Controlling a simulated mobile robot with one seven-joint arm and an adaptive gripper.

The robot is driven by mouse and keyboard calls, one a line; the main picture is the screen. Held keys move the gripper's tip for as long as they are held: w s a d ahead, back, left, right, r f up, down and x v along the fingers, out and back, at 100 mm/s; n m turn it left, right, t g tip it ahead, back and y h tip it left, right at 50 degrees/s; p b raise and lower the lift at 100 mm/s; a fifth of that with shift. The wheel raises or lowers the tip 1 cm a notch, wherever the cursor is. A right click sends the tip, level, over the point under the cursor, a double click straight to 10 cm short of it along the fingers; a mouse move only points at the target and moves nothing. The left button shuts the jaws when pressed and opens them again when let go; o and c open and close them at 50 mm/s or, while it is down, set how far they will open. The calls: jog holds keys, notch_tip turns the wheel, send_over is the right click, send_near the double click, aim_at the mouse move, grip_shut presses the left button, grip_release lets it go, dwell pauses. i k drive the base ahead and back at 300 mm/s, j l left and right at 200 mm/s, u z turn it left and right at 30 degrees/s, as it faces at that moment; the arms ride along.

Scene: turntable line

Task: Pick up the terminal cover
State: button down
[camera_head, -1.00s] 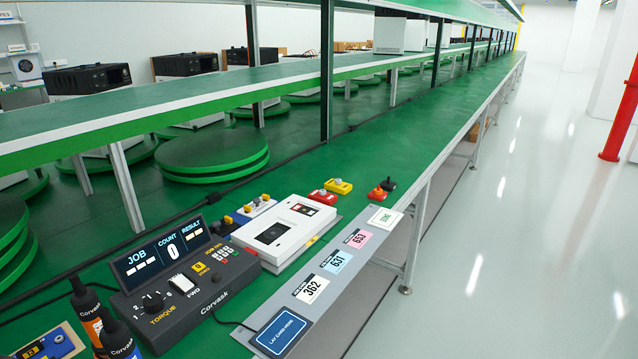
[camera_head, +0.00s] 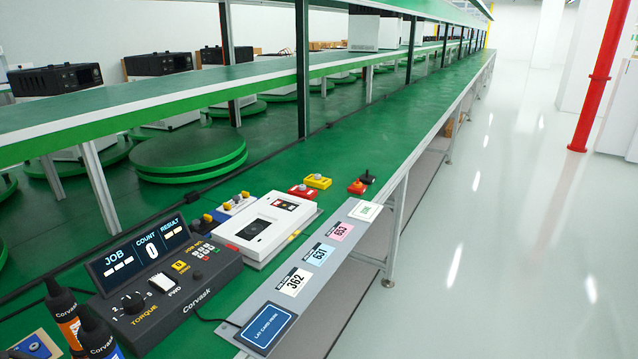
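No part is labelled as the terminal cover, and I cannot tell for sure which part it is. A white housing (camera_head: 265,229) with a dark square on top lies nearer, left of the grey card strip. My gripper is not in view.
A dark torque controller (camera_head: 165,285) and two Corvask bottles (camera_head: 66,318) stand at front left. The grey strip holds number cards (camera_head: 293,281) and a blue card pad (camera_head: 265,328). Bench beyond the small blocks is clear. A red post (camera_head: 600,80) stands at right on open floor.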

aim_at(323, 182)
jog(key=i+l, duration=0.15)
jog(key=l, duration=0.2)
jog(key=i+l, duration=0.15)
jog(key=l, duration=0.2)
jog(key=i+l, duration=0.15)
jog(key=l, duration=0.2)
jog(key=i+l, duration=0.15)
jog(key=l, duration=0.2)
jog(key=i+l, duration=0.15)
jog(key=l, duration=0.2)
jog(key=i+l+u, duration=0.15)
jog(key=l, duration=0.2)
jog(key=i+l+u, duration=0.1)
jog(key=l, duration=0.25)
jog(key=i+l+u, duration=0.15)
jog(key=l, duration=0.2)
jog(key=u, duration=0.95)
jog(key=i, duration=1.45)
